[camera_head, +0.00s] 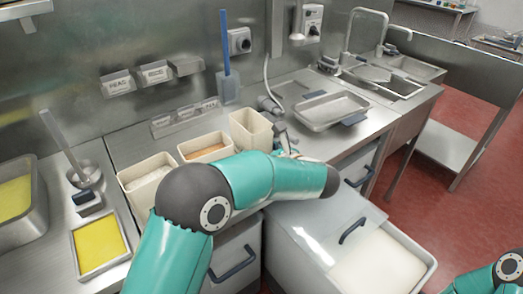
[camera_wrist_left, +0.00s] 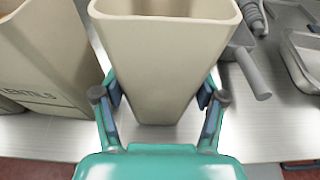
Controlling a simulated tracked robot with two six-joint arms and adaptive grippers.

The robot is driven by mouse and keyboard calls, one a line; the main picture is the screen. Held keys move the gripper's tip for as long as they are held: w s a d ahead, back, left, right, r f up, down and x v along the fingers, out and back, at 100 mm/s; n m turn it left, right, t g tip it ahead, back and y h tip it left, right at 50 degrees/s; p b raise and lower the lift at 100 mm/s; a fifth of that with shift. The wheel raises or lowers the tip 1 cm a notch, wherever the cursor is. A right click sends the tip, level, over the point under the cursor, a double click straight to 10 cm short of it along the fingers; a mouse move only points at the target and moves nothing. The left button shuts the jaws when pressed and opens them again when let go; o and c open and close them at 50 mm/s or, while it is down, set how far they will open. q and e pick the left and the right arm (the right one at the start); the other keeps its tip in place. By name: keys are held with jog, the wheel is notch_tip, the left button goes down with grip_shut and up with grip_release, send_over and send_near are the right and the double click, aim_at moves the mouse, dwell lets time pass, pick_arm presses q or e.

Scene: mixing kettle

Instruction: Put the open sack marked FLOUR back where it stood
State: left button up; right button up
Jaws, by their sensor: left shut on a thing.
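Three open cream sacks stand in a row on the steel counter in the head view: one with pale contents (camera_head: 147,173), one with orange contents (camera_head: 207,147) and a taller one (camera_head: 250,127) at the right. My left gripper (camera_wrist_left: 160,96) is shut on the tall sack (camera_wrist_left: 162,60), with a finger on each side of it. The sack looks upright, at or close above the counter; I cannot tell if it touches. Its marking does not show. The neighbouring sack (camera_wrist_left: 45,60) reads LENTILS. In the head view my left arm hides most of the gripper.
A grey scoop (camera_wrist_left: 243,60) lies close right of the held sack. A steel tray (camera_head: 328,110) lies further right, before the sink (camera_head: 385,80). A bin with white contents (camera_head: 375,262) is pulled out below the counter. A yellow-filled tray (camera_head: 100,245) is at left.

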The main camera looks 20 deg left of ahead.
pick_arm(q)
jog(key=shift+f, duration=0.4)
dwell(0.4)
jog(key=o, duration=1.9)
jog(key=shift+d+r, duration=0.1)
jog(key=shift+s+d, duration=0.15)
jog(key=p+v, duration=0.1)
jog(key=v, duration=0.6)
jog(key=shift+r, duration=0.15)
jog(key=shift+s+d, duration=0.1)
jog(key=shift+s, duration=0.05)
